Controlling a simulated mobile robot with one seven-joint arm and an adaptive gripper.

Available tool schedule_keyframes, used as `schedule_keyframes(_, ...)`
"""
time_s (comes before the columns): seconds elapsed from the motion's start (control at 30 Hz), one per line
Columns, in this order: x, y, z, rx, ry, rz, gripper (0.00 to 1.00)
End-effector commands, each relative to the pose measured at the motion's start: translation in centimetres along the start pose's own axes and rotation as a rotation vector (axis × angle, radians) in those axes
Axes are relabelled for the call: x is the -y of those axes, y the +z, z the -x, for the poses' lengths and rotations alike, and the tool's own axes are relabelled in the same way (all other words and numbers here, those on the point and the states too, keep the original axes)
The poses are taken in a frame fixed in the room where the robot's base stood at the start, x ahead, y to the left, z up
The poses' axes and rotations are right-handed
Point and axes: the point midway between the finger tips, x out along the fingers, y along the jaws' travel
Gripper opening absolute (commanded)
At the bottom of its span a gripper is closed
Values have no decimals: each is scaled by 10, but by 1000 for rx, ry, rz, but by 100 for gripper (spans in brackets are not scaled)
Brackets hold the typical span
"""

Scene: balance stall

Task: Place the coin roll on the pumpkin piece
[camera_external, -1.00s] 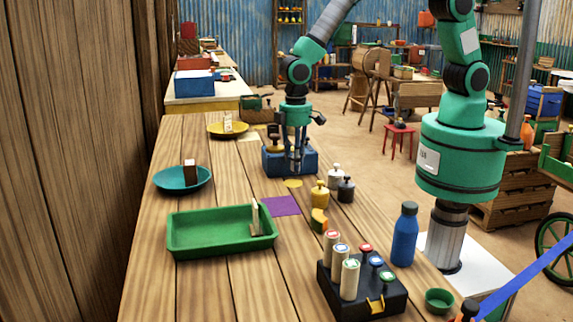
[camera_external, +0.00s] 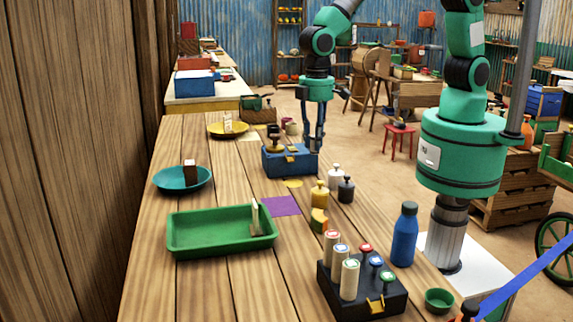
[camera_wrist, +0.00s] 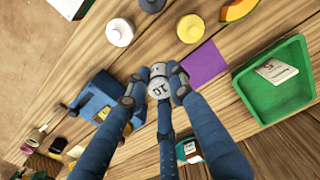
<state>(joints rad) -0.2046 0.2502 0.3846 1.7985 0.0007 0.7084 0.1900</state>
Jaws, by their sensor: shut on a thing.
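My gripper (camera_external: 315,146) is beside the right end of the blue box, above the table. In the wrist view my gripper (camera_wrist: 157,88) is shut on a small pale grey cylinder with 10 on its round end, which I take as the coin roll (camera_wrist: 159,88). In the outside view the roll is too small to make out. The pumpkin piece (camera_external: 319,221), an orange and green wedge, lies on the table right of the green tray, nearer the outside camera. It also shows at the top of the wrist view (camera_wrist: 238,10), apart from my gripper.
The blue box (camera_external: 283,162) stands close to my gripper. Yellow (camera_external: 320,195), white (camera_external: 335,177) and black (camera_external: 346,190) weights stand between there and the pumpkin piece. A purple mat (camera_external: 281,206), green tray (camera_external: 190,247), black rack (camera_external: 372,307) and blue bottle (camera_external: 404,236) are nearby.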

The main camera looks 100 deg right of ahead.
Motion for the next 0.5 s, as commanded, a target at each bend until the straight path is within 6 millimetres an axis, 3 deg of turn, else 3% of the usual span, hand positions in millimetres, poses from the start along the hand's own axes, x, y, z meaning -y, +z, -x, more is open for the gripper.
schedule_keyframes(0.2,57,43,3,2,0,88,0)
schedule_keyframes(0.5,104,89,2,2,0,169,0)
